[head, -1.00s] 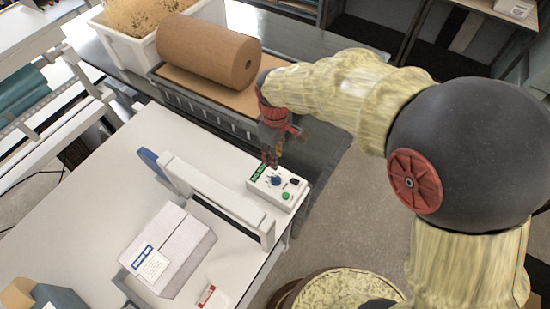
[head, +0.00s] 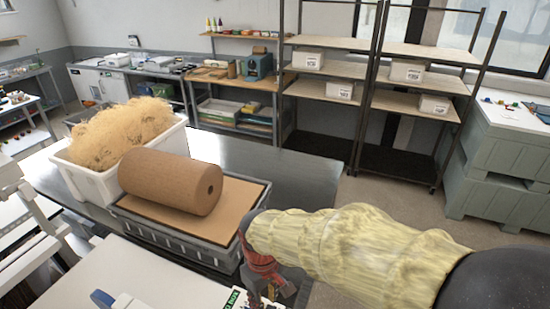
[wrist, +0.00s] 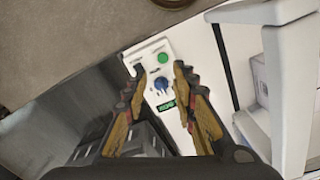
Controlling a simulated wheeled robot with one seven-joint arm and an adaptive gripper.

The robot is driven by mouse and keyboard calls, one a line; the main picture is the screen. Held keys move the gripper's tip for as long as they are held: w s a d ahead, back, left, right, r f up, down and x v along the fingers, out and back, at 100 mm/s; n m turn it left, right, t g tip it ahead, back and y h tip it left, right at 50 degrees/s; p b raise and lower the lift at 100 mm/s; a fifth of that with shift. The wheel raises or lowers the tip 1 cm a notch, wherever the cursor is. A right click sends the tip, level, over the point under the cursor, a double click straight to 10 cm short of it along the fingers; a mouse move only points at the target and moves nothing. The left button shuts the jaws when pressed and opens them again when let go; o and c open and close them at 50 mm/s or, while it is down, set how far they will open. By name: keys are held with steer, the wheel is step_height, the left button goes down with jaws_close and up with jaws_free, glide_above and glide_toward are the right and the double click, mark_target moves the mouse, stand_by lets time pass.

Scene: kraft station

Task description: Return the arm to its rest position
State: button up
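My arm reaches in from the right in its pale yellow cover. My gripper (wrist: 159,72) shows in the wrist view with two fingers spread apart and nothing between them. In the head view the gripper is at the bottom edge, partly cut off, beside the corner of the control box (head: 236,299).
A brown paper roll (head: 165,180) lies on a grey crate (head: 190,238), with a white bin (head: 85,178) of shredded paper behind it. Shelves (head: 330,68) stand at the back. Open floor (head: 385,195) lies beyond my arm.

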steer(key=s+d+r+m+t+b, duration=0.1)
steer(key=s+d+m+t+b, duration=0.2)
steer(key=d+b, duration=0.4)
steer(key=s+d+r+m+t+b, duration=0.1)
steer(key=s+d+m+t+b, duration=0.2)
steer(key=d, duration=1.1)
steer(key=s+m+b, duration=0.3)
steer(key=shift+d+r+b, duration=0.25)
steer(key=shift+d+b, duration=0.05)
steer(key=shift+b, duration=0.1)
steer(key=shift+s+a, duration=0.1)
steer(key=shift+s, duration=0.05)
